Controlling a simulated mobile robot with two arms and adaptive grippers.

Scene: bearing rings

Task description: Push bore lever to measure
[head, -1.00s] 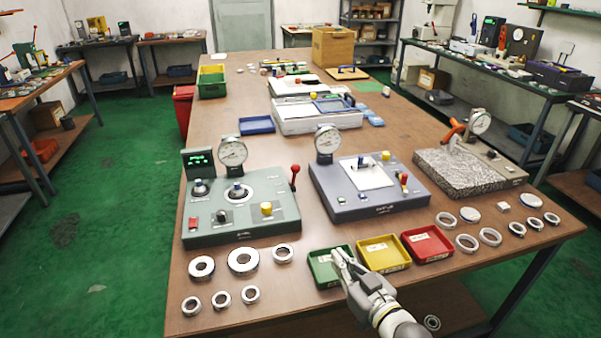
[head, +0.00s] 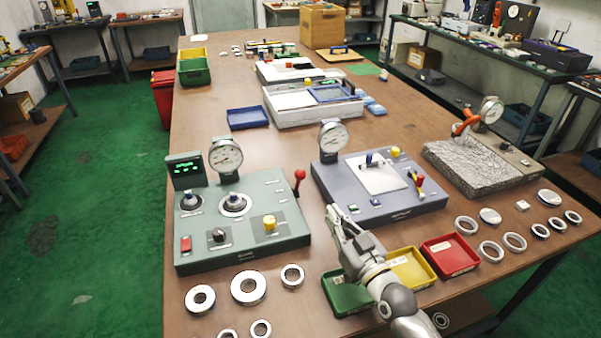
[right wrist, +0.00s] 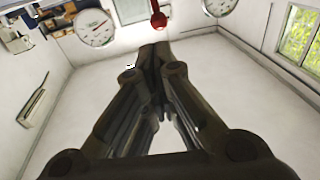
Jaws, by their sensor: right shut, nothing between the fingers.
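A red-ball lever (head: 299,175) stands upright at the right side of the grey-green gauge station (head: 245,240), which carries a dial (head: 225,156) and a green display (head: 185,170). My right gripper (head: 336,212) is shut and empty, between this station and the blue-grey station (head: 380,205), short of the lever and apart from it. In the right wrist view the shut fingertips (right wrist: 155,52) point up towards the red ball (right wrist: 158,19), which shows just beyond them. The lever's lettering is too small to read. My left gripper is not in view.
Green (head: 345,296), yellow (head: 412,270) and red (head: 450,255) trays lie around and below my right arm. Steel rings (head: 249,287) lie in front of the green station.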

